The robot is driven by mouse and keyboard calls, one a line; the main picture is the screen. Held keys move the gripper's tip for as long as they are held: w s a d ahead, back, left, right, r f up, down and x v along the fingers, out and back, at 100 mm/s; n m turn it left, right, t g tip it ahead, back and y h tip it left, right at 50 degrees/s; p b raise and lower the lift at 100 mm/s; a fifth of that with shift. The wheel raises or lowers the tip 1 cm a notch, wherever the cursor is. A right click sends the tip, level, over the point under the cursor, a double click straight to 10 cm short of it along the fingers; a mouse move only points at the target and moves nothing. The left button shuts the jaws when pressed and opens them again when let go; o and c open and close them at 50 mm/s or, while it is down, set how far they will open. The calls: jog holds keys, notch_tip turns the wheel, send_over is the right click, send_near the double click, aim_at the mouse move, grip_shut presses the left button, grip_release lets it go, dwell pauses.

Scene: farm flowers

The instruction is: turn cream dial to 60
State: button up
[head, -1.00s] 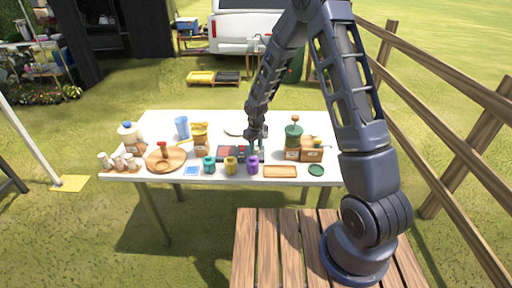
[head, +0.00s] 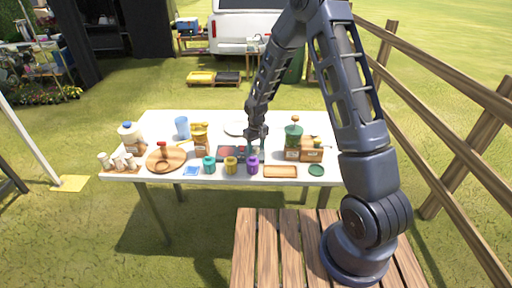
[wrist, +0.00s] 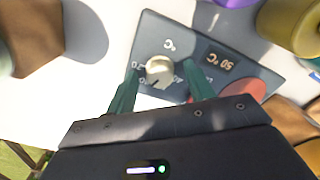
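The cream dial (wrist: 159,71) sits on a dark grey control panel (wrist: 215,45) in the wrist view, with printed marks around it. A red round part (wrist: 243,92) is on the same panel. My gripper (wrist: 158,92) is open, its two green fingers apart, one on each side of the dial's near edge; I cannot tell if they touch it. In the head view my gripper (head: 256,142) is over the panel (head: 230,153) on the white table, and the dial is hidden there.
Teal (head: 209,165), yellow (head: 230,165) and purple (head: 253,165) pots stand along the table's front. A green-topped grinder (head: 293,143) and a wooden box (head: 312,150) are right of my gripper. A wooden tray (head: 281,171) lies in front.

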aim_at(256, 148)
jog(key=shift+r, duration=0.1)
notch_tip(256, 148, up, 11)
jog(key=shift+f, duration=0.2)
dwell(0.4)
